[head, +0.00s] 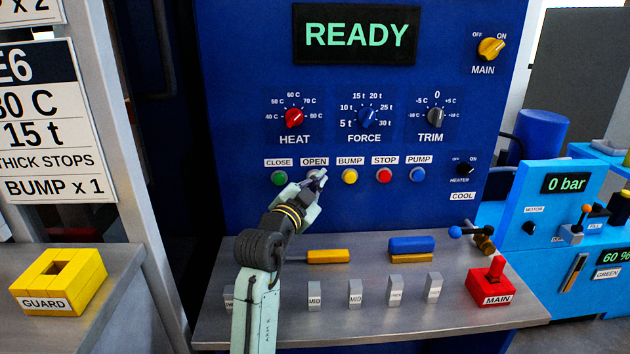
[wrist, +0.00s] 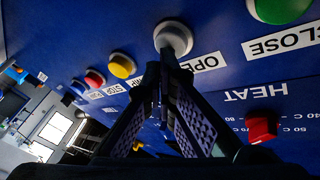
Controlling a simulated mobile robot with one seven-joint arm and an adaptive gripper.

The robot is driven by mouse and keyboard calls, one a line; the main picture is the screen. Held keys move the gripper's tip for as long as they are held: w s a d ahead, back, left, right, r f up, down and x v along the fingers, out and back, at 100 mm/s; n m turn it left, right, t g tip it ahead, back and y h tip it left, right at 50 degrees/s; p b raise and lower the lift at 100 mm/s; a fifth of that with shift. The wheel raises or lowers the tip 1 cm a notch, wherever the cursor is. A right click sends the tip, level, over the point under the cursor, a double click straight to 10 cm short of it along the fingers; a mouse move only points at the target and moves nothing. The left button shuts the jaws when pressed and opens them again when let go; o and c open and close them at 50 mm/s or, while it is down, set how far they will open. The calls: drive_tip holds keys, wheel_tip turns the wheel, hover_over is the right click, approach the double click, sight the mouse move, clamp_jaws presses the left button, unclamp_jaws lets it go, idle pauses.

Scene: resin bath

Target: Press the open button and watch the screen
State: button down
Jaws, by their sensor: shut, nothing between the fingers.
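The OPEN button (wrist: 174,37) is white and round in the wrist view, with its OPEN label beside it. My gripper (wrist: 165,62) is shut and empty, its fingertips at the lower edge of that button; I cannot tell whether they touch it. In the head view my gripper (head: 318,176) covers most of the button, just under the OPEN label (head: 314,162). The screen (head: 357,35) at the top of the blue panel reads READY in green letters.
The green CLOSE button (head: 279,177) is left of my gripper. The yellow BUMP button (head: 349,176), red STOP button (head: 384,175) and blue PUMP button (head: 418,174) are to the right. Below, the grey shelf (head: 370,325) holds several grey blocks and a red MAIN switch (head: 491,287).

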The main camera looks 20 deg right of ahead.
drive_tip(key=shift+w+d+r, duration=0.1)
drive_tip(key=shift+w+r, duration=0.1)
drive_tip(key=shift+w, duration=0.15)
idle(0.8)
drive_tip(key=shift+s, duration=0.1)
drive_tip(key=shift+s+a+f+b, duration=0.2)
drive_tip(key=shift+s+f+b, duration=0.35)
drive_tip(key=shift+s, duration=0.15)
drive_tip(key=shift+r, duration=0.1)
drive_tip(key=shift+s+a+b, duration=0.1)
drive_tip(key=shift+s+a, duration=0.15)
drive_tip(key=shift+s, duration=0.55)
drive_tip(key=shift+s+a+b, duration=0.15)
drive_tip(key=shift+s+a, duration=0.05)
drive_tip(key=shift+s, duration=0.65)
drive_tip(key=shift+s+a+b, duration=0.1)
drive_tip(key=shift+s+a, duration=0.15)
drive_tip(key=shift+s, duration=0.55)
drive_tip(key=shift+d, duration=0.1)
